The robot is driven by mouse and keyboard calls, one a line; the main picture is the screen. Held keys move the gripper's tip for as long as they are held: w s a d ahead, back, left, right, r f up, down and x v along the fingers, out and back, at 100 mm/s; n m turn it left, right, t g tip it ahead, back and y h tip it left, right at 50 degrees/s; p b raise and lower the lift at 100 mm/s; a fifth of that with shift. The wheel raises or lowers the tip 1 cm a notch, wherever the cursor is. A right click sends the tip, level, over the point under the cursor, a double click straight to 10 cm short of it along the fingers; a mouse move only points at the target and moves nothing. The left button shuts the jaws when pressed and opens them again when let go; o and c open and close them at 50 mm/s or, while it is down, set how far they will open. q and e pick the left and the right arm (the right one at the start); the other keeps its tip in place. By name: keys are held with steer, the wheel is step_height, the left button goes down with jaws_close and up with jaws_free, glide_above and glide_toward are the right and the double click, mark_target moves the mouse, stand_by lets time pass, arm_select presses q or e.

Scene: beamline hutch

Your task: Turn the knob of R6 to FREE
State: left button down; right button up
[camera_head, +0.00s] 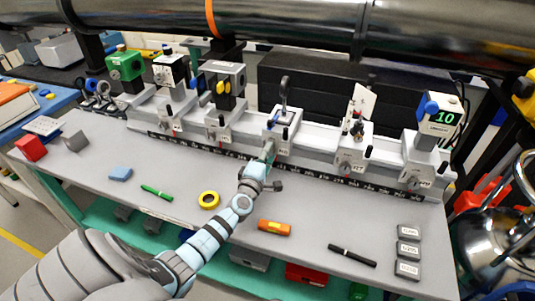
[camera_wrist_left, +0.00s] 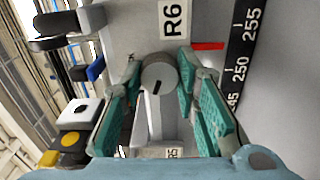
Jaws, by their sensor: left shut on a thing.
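The R6 carrier (camera_head: 283,133) sits on the rail at the back of the bench, with a post and clamp on top. A dark mark shows on the knob's face, toward the bottom of that picture. My left gripper (camera_head: 266,154) reaches the carrier's front. In the wrist view its teal fingers (camera_wrist_left: 157,88) are on either side of the knob, shut on it. The knob is hidden behind the gripper in the head view. My right gripper is not in view.
Other carriers stand on the rail (camera_head: 320,165), including one with a green "10" display (camera_head: 440,112) at right. A scale strip (camera_wrist_left: 240,70) runs along the rail.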

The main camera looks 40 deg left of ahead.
arm_select(q)
steer(key=shift+f+n, duration=0.1)
steer(key=shift+n, duration=1.9)
steer(key=c, duration=1.2)
jaws_free()
steer(key=shift+c, duration=0.2)
steer(key=shift+s, duration=0.1)
steer(key=v, duration=1.2)
